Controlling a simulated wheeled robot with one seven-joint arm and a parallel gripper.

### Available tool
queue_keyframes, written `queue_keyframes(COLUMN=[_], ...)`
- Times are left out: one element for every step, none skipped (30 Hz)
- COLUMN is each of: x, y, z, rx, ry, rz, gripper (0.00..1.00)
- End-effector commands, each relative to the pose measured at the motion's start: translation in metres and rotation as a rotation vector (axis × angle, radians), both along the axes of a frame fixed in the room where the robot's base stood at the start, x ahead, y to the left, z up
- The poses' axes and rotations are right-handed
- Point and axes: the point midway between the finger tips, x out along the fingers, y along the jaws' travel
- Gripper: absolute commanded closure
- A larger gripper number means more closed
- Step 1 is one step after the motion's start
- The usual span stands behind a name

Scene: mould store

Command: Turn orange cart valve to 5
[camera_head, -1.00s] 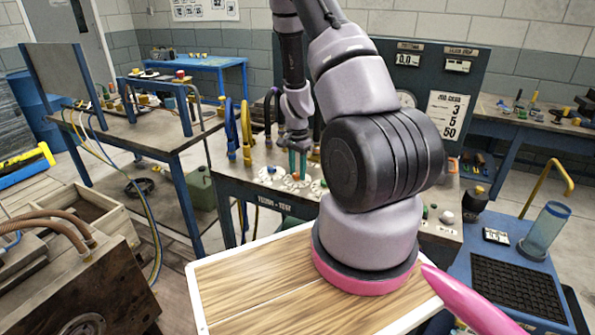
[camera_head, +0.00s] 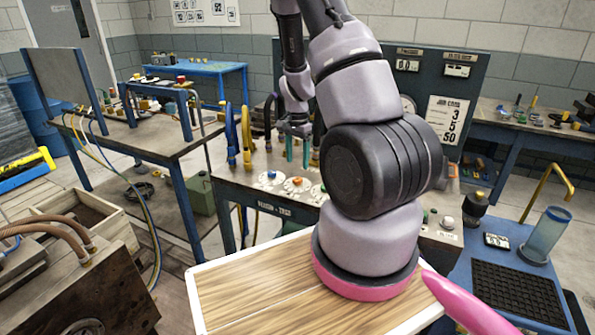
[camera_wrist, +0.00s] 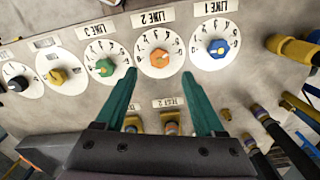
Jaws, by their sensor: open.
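The orange valve knob (camera_wrist: 160,58) sits on a white numbered dial under the label LINE 2, which reads upside down in the wrist view. In the head view the orange knob (camera_head: 297,182) is on the bench panel, between a blue knob and a green knob. I cannot read which number it points to. My gripper (camera_head: 297,151) has teal fingers, open and empty, apart from the knob and farther back and above it. In the wrist view my gripper (camera_wrist: 160,74) has its fingertips spread on either side of the orange dial's lower part.
A green knob (camera_wrist: 105,67) on LINE 3 and a blue knob (camera_wrist: 218,48) on LINE 1 flank the orange one. Yellow-ended hose fittings (camera_wrist: 290,48) stand at the right of the wrist view. A blue hose and a yellow hose (camera_head: 247,135) rise left of my gripper.

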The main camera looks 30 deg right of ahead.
Motion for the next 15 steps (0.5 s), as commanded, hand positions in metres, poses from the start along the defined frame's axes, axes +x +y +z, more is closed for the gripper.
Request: queue_keyframes(x=[0.001,0.001,0.001,0.001,0.001,0.001,0.000,0.000,0.000,0.000,0.000,0.000,0.000,0.000,0.000], y=[0.000,0.000,0.000,0.000,0.000,0.000,0.000,0.000,0.000,0.000,0.000,0.000,-0.001,-0.001,-0.001], z=[0.011,0.016,0.022,0.026,0.029,0.033,0.036,0.038,0.040,0.041,0.041,0.042,0.042,0.042,0.042], rx=[-0.002,-0.001,-0.001,-0.001,-0.001,-0.001,-0.001,-0.001,-0.001,-0.001,-0.001,-0.001,-0.001,-0.001,-0.001], ry=[-0.004,-0.004,-0.004,-0.003,-0.004,-0.003,-0.001,-0.001,-0.001,-0.001,-0.001,0.000,0.000,0.000,0.000], rz=[0.002,0.002,0.002,0.002,0.001,0.001,0.001,0.001,0.001,0.000,0.000,0.000,0.000,-0.001,0.000], gripper=[0.29,0.29,0.29,0.29,0.29,0.29,0.29,0.29,0.29,0.29,0.29,0.29,0.29,0.29,0.29])
